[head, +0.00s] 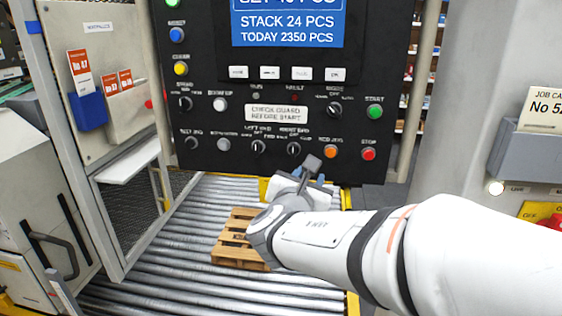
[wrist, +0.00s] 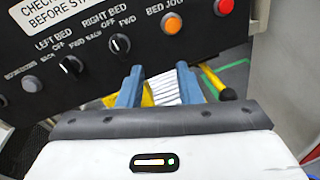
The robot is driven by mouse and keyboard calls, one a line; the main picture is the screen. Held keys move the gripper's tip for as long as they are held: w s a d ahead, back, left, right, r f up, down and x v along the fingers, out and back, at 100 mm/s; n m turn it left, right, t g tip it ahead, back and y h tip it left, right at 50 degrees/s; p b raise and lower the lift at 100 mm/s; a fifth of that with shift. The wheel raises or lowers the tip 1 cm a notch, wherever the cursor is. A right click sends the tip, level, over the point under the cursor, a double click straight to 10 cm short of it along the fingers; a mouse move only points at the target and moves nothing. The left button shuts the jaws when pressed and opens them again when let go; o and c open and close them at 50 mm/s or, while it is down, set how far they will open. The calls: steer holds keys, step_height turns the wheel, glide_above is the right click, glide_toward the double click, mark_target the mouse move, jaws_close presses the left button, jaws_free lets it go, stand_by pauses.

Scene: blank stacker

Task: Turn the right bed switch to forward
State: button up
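The right bed switch (wrist: 120,44) is a black rotary knob on the dark control panel, labelled BACK, OFF and FWD. Its pointer appears to be at OFF. In the head view the same knob (head: 293,148) is in the panel's lower row. My gripper (wrist: 159,67) is open, with two blue fingers apart and nothing between them. In the wrist view the fingertips are below and right of the knob, apart from it. In the head view my gripper (head: 302,176) is just below the panel's lower edge, partly hidden by its own housing.
The left bed switch (wrist: 72,63) is just left of the right one. The orange bed jog button (head: 330,152) and red stop button (head: 369,154) are to the right. A wooden pallet (head: 226,252) lies on the roller conveyor (head: 180,262) below. A grey cabinet stands at the right.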

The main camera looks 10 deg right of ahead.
mark_target(293, 152)
steer(key=w+n, duration=0.1)
steer(key=w, duration=0.2)
steer(key=w+a+n+t+y, duration=0.1)
steer(key=w+n, duration=0.1)
steer(key=w, duration=0.1)
steer(key=w+r+n+t+y, duration=0.1)
steer(key=w, duration=0.2)
steer(key=shift+a, duration=0.25)
steer(key=shift+c, duration=0.2)
